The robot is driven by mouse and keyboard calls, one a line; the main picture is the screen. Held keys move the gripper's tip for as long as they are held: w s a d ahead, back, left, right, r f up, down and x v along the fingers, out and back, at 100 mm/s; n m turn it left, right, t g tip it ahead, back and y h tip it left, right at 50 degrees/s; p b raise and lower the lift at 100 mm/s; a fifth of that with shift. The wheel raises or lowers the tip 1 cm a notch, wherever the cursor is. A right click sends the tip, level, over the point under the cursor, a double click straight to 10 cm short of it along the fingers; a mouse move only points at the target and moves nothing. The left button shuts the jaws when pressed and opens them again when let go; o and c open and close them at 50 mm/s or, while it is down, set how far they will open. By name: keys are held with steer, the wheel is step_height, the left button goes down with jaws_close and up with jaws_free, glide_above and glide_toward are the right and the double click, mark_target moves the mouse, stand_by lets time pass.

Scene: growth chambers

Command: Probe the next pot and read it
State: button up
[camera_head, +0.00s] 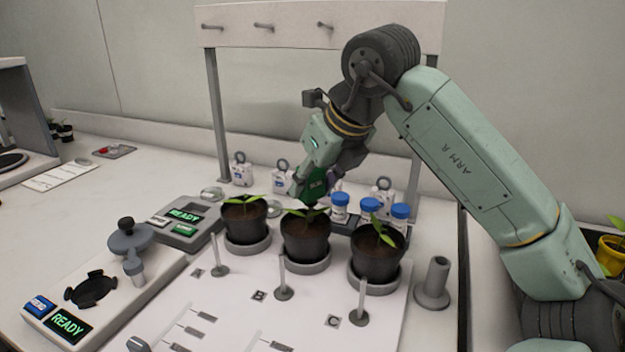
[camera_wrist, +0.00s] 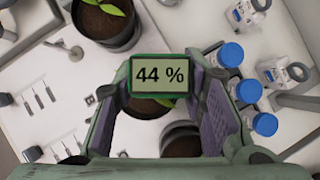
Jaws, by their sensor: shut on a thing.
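Three dark pots with green seedlings stand on grey saucers: a left pot (camera_head: 246,228), a middle pot (camera_head: 306,245) and a right pot (camera_head: 377,262). My gripper (camera_head: 322,180) is over the middle pot, shut on a probe whose green-framed display (camera_head: 316,186) faces outward. In the wrist view the display (camera_wrist: 160,75) reads "44 %" between my gripper's fingers (camera_wrist: 163,100). The probe's tip is hidden, so I cannot tell how deep it sits in the soil.
Several blue-capped bottles (camera_head: 340,204) stand close behind the pots. Thin posts (camera_head: 283,280) stand in front of them. A device with a "READY" screen (camera_head: 69,324) is at the left front; another READY unit (camera_head: 186,220) is behind it.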

steer(key=o, duration=1.4)
